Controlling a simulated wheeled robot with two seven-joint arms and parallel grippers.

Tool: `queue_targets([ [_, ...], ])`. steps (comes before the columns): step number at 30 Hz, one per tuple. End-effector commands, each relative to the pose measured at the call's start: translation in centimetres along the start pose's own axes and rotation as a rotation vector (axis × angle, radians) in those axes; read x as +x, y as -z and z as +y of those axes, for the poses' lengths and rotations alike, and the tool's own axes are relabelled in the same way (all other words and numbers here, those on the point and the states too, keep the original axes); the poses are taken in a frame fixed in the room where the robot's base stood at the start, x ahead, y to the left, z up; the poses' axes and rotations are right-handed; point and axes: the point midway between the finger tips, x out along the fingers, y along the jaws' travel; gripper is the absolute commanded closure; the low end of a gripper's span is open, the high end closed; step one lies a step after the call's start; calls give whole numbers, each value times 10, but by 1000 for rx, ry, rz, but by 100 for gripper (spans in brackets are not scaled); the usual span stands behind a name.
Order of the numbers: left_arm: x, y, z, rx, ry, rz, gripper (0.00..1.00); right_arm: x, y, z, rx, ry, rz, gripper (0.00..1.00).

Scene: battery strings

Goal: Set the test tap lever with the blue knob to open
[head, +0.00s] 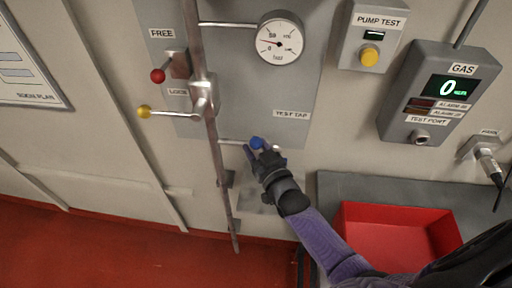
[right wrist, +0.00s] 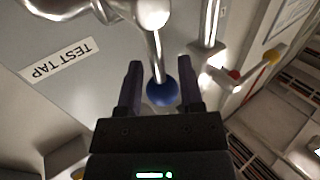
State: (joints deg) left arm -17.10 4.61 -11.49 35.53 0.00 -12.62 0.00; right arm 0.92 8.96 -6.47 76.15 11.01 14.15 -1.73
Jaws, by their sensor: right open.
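The test tap's blue knob (head: 257,143) shows just below the TEST TAP label (head: 292,114) on the grey wall panel. In the right wrist view the blue knob (right wrist: 163,93) sits at the end of a short silver lever (right wrist: 156,50), which runs up to a rounded silver tap body (right wrist: 152,12). My right gripper (head: 256,148) is at the knob. In the wrist view its two fingers (right wrist: 160,85) are open, one on each side of the knob, with a visible gap on the left; contact on the right is unclear. My left gripper is not in view.
A vertical rod (head: 212,140) stands left of the tap, with red-knob (head: 158,76) and yellow-knob (head: 144,111) levers beside it. A gauge (head: 280,42) is above. A red tray (head: 345,222) is lower right, and a gas detector (head: 440,95) is at the right.

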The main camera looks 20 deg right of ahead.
Motion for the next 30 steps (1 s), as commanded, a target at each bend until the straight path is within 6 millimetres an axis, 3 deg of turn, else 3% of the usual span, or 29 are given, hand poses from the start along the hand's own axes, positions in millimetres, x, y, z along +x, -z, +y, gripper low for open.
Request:
queue_targets([
  [8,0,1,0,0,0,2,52,3,0,0,1,0,0,52],
  [11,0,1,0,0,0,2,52,3,0,0,0,0,0,69],
  [15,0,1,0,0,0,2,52,3,0,0,0,0,0,99],
  [30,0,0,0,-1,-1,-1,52,4,6,0,0,-1,16,100],
])
